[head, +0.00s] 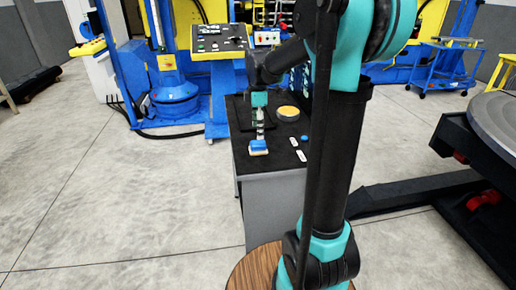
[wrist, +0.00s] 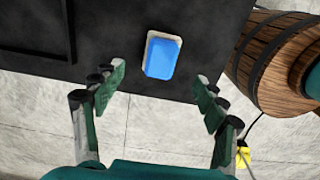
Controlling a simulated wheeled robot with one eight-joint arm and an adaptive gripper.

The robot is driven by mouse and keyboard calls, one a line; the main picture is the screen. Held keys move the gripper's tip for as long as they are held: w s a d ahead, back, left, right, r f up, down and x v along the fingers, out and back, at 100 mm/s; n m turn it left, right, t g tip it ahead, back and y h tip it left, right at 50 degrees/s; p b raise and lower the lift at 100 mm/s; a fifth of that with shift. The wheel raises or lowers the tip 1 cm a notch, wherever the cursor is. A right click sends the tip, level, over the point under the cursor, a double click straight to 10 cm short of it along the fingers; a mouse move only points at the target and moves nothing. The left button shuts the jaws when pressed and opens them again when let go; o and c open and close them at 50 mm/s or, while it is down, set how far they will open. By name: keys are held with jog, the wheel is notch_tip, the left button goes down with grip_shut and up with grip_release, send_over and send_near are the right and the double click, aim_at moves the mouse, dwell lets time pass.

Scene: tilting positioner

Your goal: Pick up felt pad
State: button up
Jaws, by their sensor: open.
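The felt pad, as I take it, is a small blue block on a pale beige layer. It lies on the dark bench top near the front left edge in the head view (head: 258,147). In the wrist view the felt pad (wrist: 162,57) is at the upper middle, near the bench edge. My gripper (wrist: 160,82) is open and empty, its two green-padded fingers spread to either side below the pad in the picture. In the head view my gripper (head: 260,133) is above the bench just behind the pad. The gap between fingers and pad is hard to judge.
The dark bench (head: 268,160) also holds a yellow disc (head: 288,112), small white pieces (head: 301,156) and a blue round piece (head: 304,138). A wooden barrel (wrist: 280,55) stands beside the bench. A large grey turntable (head: 494,112) is at the right. Open floor lies left.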

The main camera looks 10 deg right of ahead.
aim_at(258, 142)
jog(key=shift+s+f, duration=0.1)
jog(key=shift+f, duration=3.5)
jog(key=c, duration=1.4)
jog(key=shift+r, duration=0.1)
notch_tip(258, 142, up, 20)
jog(key=shift+f, duration=0.1)
jog(key=o, duration=0.7)
jog(key=c, duration=0.4)
